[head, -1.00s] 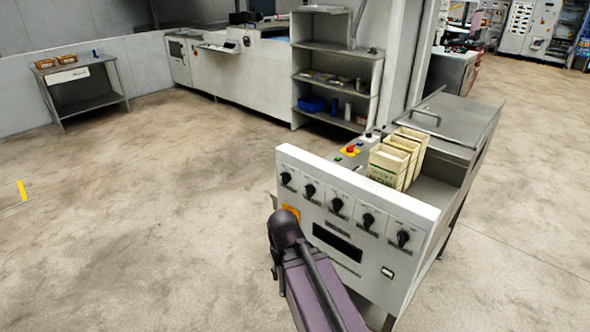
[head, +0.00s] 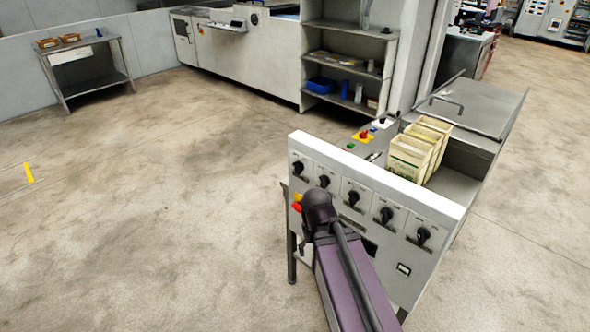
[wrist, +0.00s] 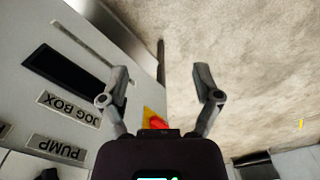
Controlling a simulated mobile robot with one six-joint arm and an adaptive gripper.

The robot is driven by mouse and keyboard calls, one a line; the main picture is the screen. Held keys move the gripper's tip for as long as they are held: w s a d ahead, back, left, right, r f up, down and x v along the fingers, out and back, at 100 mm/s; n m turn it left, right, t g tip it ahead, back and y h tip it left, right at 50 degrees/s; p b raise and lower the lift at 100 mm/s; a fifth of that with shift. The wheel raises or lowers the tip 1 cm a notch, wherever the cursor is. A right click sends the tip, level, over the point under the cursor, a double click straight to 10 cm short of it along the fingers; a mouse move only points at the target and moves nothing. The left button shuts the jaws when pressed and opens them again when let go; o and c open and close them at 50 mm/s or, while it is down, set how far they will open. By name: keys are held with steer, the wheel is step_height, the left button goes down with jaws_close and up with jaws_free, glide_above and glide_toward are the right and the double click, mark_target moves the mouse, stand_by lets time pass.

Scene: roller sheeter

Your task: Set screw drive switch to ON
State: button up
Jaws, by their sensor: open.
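The white control panel (head: 330,228) carries a row of black rotary knobs, the leftmost (head: 298,167) to the rightmost (head: 423,236). Their labels are too small to read in the head view, so I cannot tell which is the screw drive switch. In the wrist view the labels PUMP (wrist: 58,148) and JOG BOX (wrist: 69,108) show upside down. In the head view my arm hides the gripper.
A dark display window (wrist: 65,75) is on the panel, partly covered by my arm in the head view. Cream bins (head: 412,155) stand behind the panel. A small rocker-like switch (head: 404,269) is at lower right.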

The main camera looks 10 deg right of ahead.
steer(key=w+d+f+n+h+b, duration=0.2)
steer(key=w+h+b, duration=0.1)
steer(key=w, duration=0.2)
steer(key=n+t+h+b, duration=0.8)
steer(key=n+t+h, duration=0.2)
steer(key=t+h, duration=0.15)
glide_toward(295, 169)
steer(key=v, duration=0.3)
steer(key=shift+w+a+r+g, duration=0.2)
steer(key=shift+a+r+g, duration=0.05)
steer(key=shift+g, duration=0.2)
steer(key=shift+d, duration=0.1)
steer(key=x, duration=1.3)
steer(key=shift+w+d, duration=0.2)
steer(key=shift+d, duration=0.1)
